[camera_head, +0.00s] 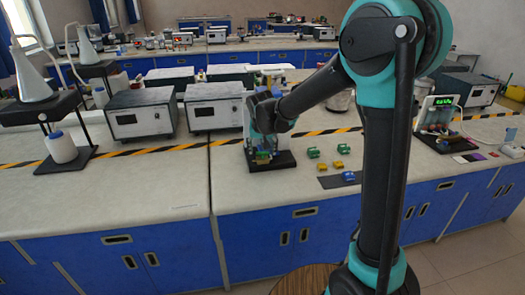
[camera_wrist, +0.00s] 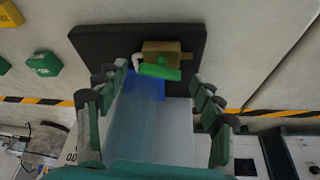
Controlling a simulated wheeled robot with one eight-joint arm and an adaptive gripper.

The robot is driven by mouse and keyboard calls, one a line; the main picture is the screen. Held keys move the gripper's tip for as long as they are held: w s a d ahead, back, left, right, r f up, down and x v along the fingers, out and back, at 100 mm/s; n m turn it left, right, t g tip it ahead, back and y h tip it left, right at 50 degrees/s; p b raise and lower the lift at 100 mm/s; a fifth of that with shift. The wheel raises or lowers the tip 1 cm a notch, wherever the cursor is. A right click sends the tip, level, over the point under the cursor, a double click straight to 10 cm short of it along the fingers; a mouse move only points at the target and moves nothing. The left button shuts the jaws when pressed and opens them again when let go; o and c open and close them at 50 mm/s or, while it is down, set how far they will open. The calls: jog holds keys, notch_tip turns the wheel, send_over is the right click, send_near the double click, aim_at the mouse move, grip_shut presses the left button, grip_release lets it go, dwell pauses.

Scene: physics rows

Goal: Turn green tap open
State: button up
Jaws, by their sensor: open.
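The green tap (camera_wrist: 160,72) shows in the wrist view as a bright green handle on a brass-coloured body (camera_wrist: 168,52), with a white piece at its left. It is mounted over a black base (camera_wrist: 95,42), which also shows in the head view (camera_head: 286,160). My gripper (camera_wrist: 158,82) is open, one finger on each side of the picture, with the handle between and just past the fingertips. I cannot tell whether a finger touches it. In the head view my gripper (camera_head: 262,148) is at the stand and hides most of the tap.
A translucent blue panel or vessel (camera_wrist: 145,100) lies under the tap. Green blocks (camera_head: 313,152), yellow blocks (camera_head: 337,164) and a blue block (camera_head: 348,176) are to the right on the bench. White instruments (camera_head: 214,108) stand behind a striped tape (camera_head: 180,147).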

jog(key=shift+f, duration=0.2)
jog(key=c, duration=1.2)
jog(key=shift+o, duration=0.2)
jog(key=shift+d+n+y, duration=0.15)
jog(key=shift+n+y, duration=0.45)
jog(key=shift+n, duration=0.9)
jog(key=o, duration=1.2)
jog(key=shift+c, duration=0.2)
jog(key=v, duration=1.2)
jog(key=shift+w, duration=0.2)
